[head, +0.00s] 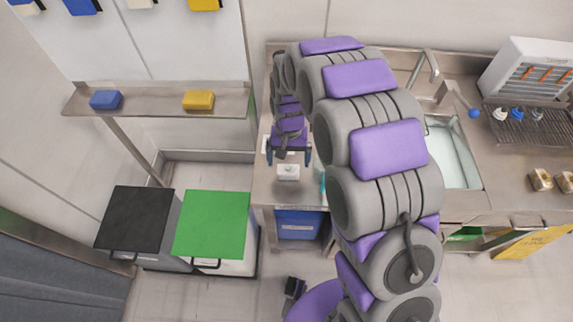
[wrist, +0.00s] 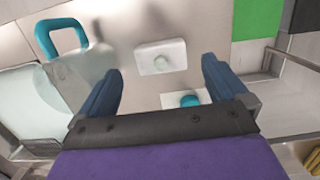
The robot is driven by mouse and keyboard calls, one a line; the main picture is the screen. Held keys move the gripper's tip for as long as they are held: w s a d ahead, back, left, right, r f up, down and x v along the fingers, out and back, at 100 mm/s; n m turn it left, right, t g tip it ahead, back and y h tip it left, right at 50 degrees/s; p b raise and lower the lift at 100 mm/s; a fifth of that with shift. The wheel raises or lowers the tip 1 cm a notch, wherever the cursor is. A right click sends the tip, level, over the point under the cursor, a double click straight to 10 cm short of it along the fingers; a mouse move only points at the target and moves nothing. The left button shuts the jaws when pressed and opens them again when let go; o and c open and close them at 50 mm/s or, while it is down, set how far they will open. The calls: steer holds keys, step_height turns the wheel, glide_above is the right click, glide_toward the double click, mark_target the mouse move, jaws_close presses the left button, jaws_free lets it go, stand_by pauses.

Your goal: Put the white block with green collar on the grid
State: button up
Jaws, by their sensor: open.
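My gripper (head: 289,156) is open and empty above the steel counter, its fingers pointing toward the front edge. It also shows in the wrist view (wrist: 160,85). A white block with a pale round knob (head: 288,172) lies just beyond the fingertips; it also shows in the wrist view (wrist: 161,60). A second white block with a teal-green round part (wrist: 190,100) lies nearer the palm, partly hidden by my gripper. Its white edge shows left of my gripper in the head view (head: 265,145). A dark wire grid (head: 548,124) on the right counter holds several small white and blue pieces.
A clear container with a teal handle (wrist: 62,38) stands beside the white blocks. A sink (head: 452,150) with a tap lies between my gripper and the grid. Green-lidded (head: 212,222) and black-lidded (head: 135,218) bins stand at left. A blue bin (head: 298,224) is under the counter.

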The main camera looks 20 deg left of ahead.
mark_target(288, 166)
step_height(288, 166, up, 6)
steer(key=w, duration=0.1)
steer(key=shift+a+p, duration=0.4)
